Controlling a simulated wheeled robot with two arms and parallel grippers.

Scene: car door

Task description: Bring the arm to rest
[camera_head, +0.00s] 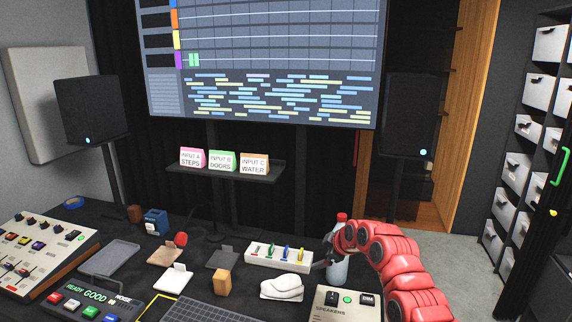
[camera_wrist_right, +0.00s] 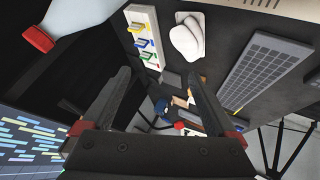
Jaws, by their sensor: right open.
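My right arm (camera_head: 400,262) is red and reaches in from the lower right, bent over the right end of the desk. Its dark gripper (camera_head: 322,262) is partly hidden by the arm and bottle in the head view. In the right wrist view the gripper (camera_wrist_right: 158,76) has its two dark fingers spread wide, with nothing held between them. A pale bottle (camera_head: 338,268) with a red cap stands close by the gripper and wrist; whether they touch cannot be told. The bottle also shows at the upper left of the wrist view (camera_wrist_right: 75,15). My left gripper is not in view.
A white strip with coloured levers (camera_head: 279,256), a white mouse-shaped object (camera_head: 282,288) and a speakers box (camera_head: 336,309) surround the gripper. A mixer (camera_head: 38,252) and a button panel (camera_head: 92,303) are at left. A screen (camera_head: 262,60) and labelled cards (camera_head: 222,160) are behind.

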